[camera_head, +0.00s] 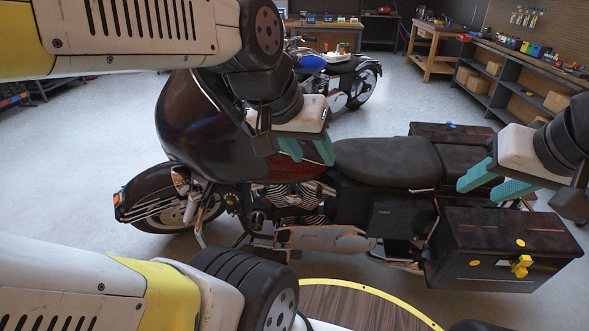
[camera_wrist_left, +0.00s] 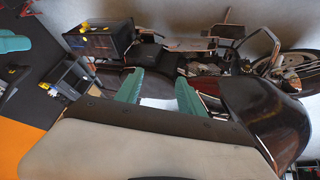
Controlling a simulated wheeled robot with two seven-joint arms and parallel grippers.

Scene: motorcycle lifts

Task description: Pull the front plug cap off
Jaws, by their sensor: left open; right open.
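A dark motorcycle (camera_head: 385,163) stands side-on in the head view, front wheel to the left. Its finned engine (camera_head: 292,196) shows below the tank; I cannot make out the front plug cap there. My left gripper (camera_head: 307,151) is open and empty above the engine, beside the dark red tank and in front of the seat. Its two teal fingers also show in the left wrist view (camera_wrist_left: 160,95), with the motorcycle beyond them. My right gripper (camera_head: 492,184) is open above the rear side cases, with nothing between its fingers.
A hard side case (camera_head: 500,250) with a yellow fitting (camera_head: 521,265) juts out at the rear. A round wooden top with a yellow rim (camera_head: 350,305) is in front. Another motorcycle (camera_head: 340,78), a workbench (camera_head: 435,45) and shelves (camera_head: 520,90) stand behind. Grey floor lies open left.

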